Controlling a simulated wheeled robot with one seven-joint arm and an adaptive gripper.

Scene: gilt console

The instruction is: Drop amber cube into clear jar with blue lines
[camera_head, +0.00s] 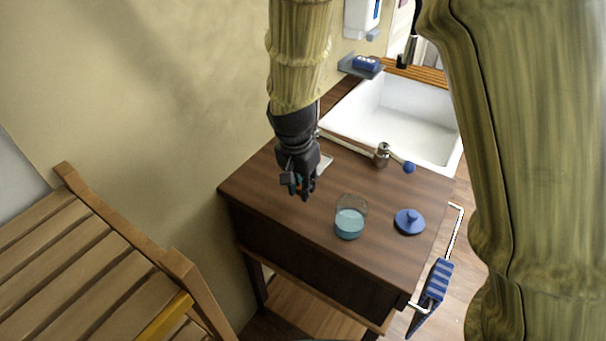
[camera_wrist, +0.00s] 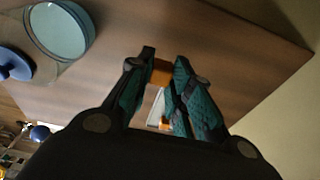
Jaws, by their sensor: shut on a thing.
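The amber cube (camera_wrist: 160,72) is held between the fingertips of my gripper (camera_wrist: 163,68) in the wrist view. In the head view my gripper (camera_head: 299,188) hangs above the left part of the wooden console top, and the cube is mostly hidden by the fingers. The clear jar (camera_head: 350,217) stands upright on the console to the right and nearer than my gripper. Its lower part looks pale blue; separate lines cannot be told. In the wrist view the jar (camera_wrist: 62,30) is at the upper left, its mouth open and apart from the fingers.
A blue knobbed lid (camera_head: 409,222) lies right of the jar. A metal piece with a blue ball (camera_head: 409,167) is behind it. A pale dish (camera_head: 325,161) is behind my gripper. A small orange thing (camera_wrist: 165,123) shows between the fingers. A white sink (camera_head: 405,125) is at the back.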

